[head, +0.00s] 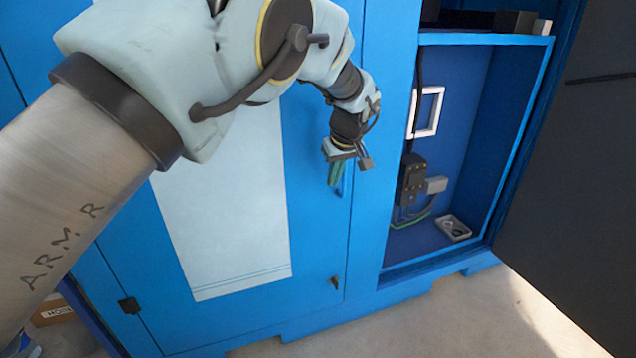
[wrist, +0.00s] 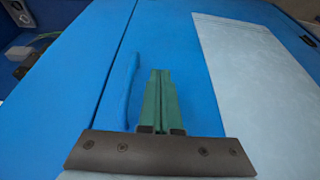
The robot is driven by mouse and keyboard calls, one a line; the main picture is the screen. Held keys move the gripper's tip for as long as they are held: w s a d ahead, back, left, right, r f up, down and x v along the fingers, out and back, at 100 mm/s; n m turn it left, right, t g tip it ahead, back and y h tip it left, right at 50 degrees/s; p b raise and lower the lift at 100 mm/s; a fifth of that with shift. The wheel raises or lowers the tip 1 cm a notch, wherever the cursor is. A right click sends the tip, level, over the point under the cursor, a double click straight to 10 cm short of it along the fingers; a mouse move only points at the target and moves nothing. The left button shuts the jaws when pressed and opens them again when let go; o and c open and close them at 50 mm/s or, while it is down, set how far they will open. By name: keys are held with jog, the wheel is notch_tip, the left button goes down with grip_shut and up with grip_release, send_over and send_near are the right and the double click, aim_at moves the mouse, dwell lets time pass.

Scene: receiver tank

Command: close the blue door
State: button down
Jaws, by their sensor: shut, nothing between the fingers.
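The blue door (head: 315,230) carries a large pale panel (head: 225,210) and looks about flush with the cabinet frame; I cannot tell whether a small gap is left. A dark hinge (head: 130,305) shows at its lower left. My gripper (head: 335,174) is in front of the door near its right edge, its green fingers shut together and empty. In the wrist view the fingers (wrist: 160,95) lie just beside the blue handle (wrist: 130,90), which is left of them. A thin dark seam runs further left. I cannot tell whether the fingers touch the door.
To the right, an open compartment (head: 465,130) holds a white frame (head: 428,112), a dark device (head: 413,178) and a small tray (head: 453,228). A dark panel (head: 590,180) stands at the far right. The floor (head: 440,320) in front is clear.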

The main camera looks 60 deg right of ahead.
jog(key=v, duration=0.8)
jog(key=shift+b, duration=0.4)
jog(key=shift+s+a+f, duration=0.1)
jog(key=shift+s+f, duration=0.1)
